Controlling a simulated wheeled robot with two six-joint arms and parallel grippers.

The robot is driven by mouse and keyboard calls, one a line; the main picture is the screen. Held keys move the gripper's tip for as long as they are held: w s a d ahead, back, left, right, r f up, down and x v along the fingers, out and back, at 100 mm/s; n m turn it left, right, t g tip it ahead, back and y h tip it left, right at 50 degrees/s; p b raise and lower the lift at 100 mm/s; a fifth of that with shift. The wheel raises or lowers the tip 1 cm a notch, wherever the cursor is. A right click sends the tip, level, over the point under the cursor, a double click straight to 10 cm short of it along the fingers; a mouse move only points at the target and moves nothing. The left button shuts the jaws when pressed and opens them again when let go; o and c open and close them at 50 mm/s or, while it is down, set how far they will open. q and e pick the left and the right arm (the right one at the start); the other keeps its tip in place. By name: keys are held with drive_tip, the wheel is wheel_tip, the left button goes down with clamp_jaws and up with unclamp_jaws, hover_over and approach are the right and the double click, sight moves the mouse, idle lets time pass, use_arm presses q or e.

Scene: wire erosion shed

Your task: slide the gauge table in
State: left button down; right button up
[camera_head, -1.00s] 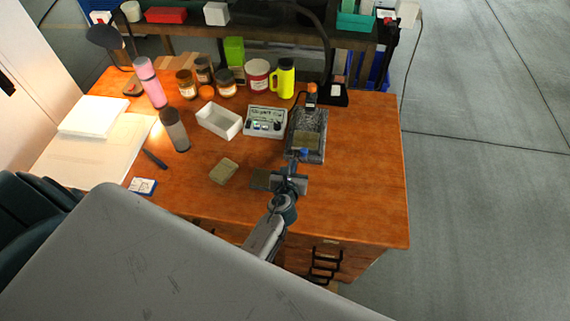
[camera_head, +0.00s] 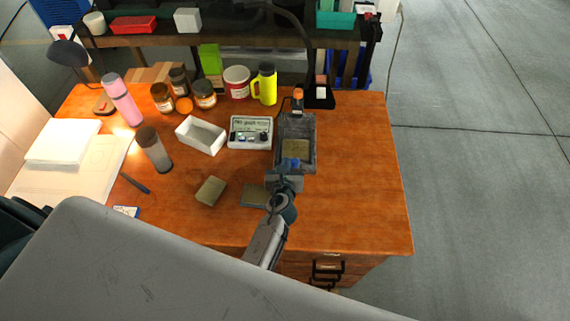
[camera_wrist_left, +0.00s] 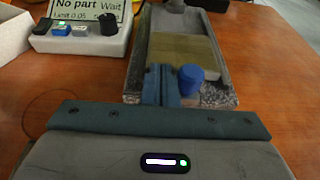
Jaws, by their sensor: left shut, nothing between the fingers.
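The gauge (camera_head: 310,133) is a speckled grey stand on the wooden bench, right of its readout box. Its olive gauge table (camera_head: 295,147) lies within the frame, with a blue knob (camera_head: 291,163) at the near end. In the left wrist view the olive table (camera_wrist_left: 188,49) and blue knob (camera_wrist_left: 190,80) show close up. My left gripper (camera_wrist_left: 163,84) is shut and empty, its fingers at the table's near edge, just left of the knob; contact is unclear. In the head view the left gripper (camera_head: 287,172) partly hides the near end. My right gripper is not in view.
The readout box (camera_head: 250,132) reads "No part Wait" in the wrist view. A white tray (camera_head: 201,135) stands left of it. The bench (camera_head: 360,170) right of the gauge is clear.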

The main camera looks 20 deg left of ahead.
sight(287, 141)
use_arm(q)
drive_tip(key=w, duration=0.2)
drive_tip(key=w+a, duration=0.1)
drive_tip(key=w, duration=0.2)
drive_tip(key=shift+w+a+p, duration=0.3)
drive_tip(key=shift+w+a, duration=0.15)
drive_tip(key=shift+w, duration=0.25)
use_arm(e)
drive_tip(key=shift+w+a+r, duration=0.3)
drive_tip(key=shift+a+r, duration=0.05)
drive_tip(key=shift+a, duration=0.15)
use_arm(q)
drive_tip(key=shift+s, duration=0.1)
